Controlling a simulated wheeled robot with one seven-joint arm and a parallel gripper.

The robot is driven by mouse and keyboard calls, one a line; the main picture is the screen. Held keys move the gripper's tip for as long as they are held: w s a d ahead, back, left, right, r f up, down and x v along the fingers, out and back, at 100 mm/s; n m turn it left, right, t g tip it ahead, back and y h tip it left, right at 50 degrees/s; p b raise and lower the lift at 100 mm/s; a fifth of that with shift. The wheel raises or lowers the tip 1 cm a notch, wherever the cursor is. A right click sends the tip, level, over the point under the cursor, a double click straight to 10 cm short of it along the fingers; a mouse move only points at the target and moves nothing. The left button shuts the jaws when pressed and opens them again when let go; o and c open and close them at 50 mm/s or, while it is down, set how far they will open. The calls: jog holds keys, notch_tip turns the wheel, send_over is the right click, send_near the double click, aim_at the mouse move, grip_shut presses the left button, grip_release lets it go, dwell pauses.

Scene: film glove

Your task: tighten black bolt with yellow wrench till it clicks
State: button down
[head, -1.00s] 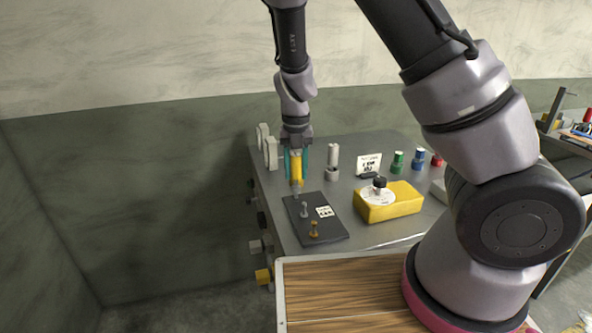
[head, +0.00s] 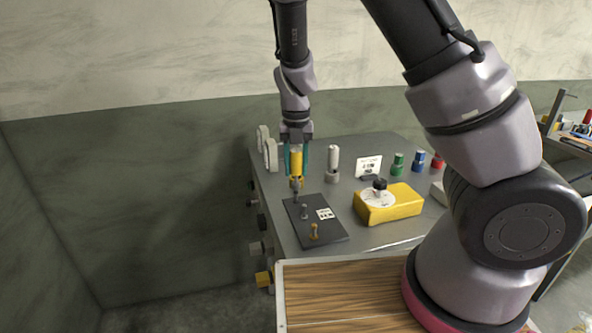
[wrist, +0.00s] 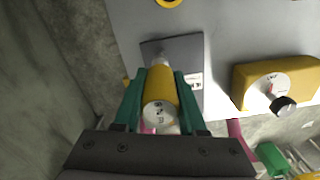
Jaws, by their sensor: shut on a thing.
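The yellow wrench (head: 296,163) is a stubby upright tool with a yellow body and a grey lower end. My gripper (head: 297,170) is shut on it, with a teal finger on either side. In the wrist view the wrench (wrist: 161,92) sits between the fingers (wrist: 158,98). The wrench's lower end is over the far part of a dark plate (head: 328,232). A grey bolt (head: 304,211) and a brass bolt (head: 314,231) stand on the plate. I cannot pick out a black bolt for certain; the wrench may hide it. Contact at the tip is unclear.
A yellow box with a dial and black knob (head: 392,207) stands right of the plate. A white-topped cylinder (head: 333,160), a sign (head: 369,166) and green, blue and red bottles stand behind. A wooden board (head: 345,290) is in front.

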aim_at(296, 150)
jog(key=shift+r, duration=0.2)
jog(key=shift+r+n, duration=0.25)
jog(key=shift+n, duration=0.55)
jog(key=n, duration=0.1)
jog(key=r+n, duration=0.1)
jog(key=n, duration=0.1)
jog(key=r+n, duration=0.1)
jog(key=n, duration=0.1)
jog(key=shift+a, duration=0.1)
jog(key=n, duration=0.2)
jog(key=r+n, duration=0.1)
jog(key=n, duration=0.2)
jog(key=shift+r+n, duration=0.25)
jog(key=shift+n, duration=0.05)
jog(key=shift+f, duration=2.25)
jog(key=shift+f, duration=0.85)
